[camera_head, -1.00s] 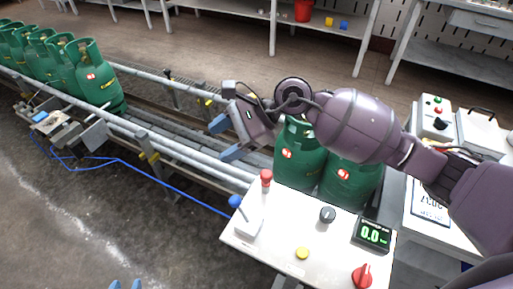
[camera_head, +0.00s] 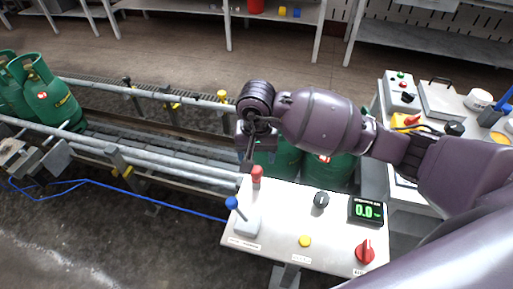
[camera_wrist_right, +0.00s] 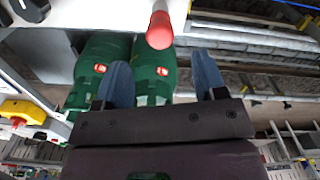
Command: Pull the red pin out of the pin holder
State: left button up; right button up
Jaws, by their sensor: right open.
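The red pin (camera_head: 257,176) stands upright at the back left edge of the white control panel (camera_head: 285,235). Its holder is hard to make out. In the right wrist view the pin's red knob (camera_wrist_right: 160,30) lies beyond and between my two blue fingertips, apart from both. My right gripper (camera_head: 246,160) is open and empty, pointing down just behind and above the pin. It also shows in the right wrist view (camera_wrist_right: 162,68). My left gripper is out of view.
A blue-knobbed lever (camera_head: 233,203) stands close left of the pin. The panel also has a black knob (camera_head: 321,199), a yellow button (camera_head: 305,241), a red switch (camera_head: 365,251) and a display (camera_head: 367,210). Green gas cylinders (camera_head: 327,170) stand behind the panel beside the conveyor rails (camera_head: 160,160).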

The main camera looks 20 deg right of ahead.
aim_at(257, 168)
notch_tip(257, 168, down, 8)
jog(key=shift+r, duration=0.2)
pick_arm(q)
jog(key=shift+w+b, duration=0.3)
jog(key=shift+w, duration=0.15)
pick_arm(e)
jog(key=shift+f, duration=0.6)
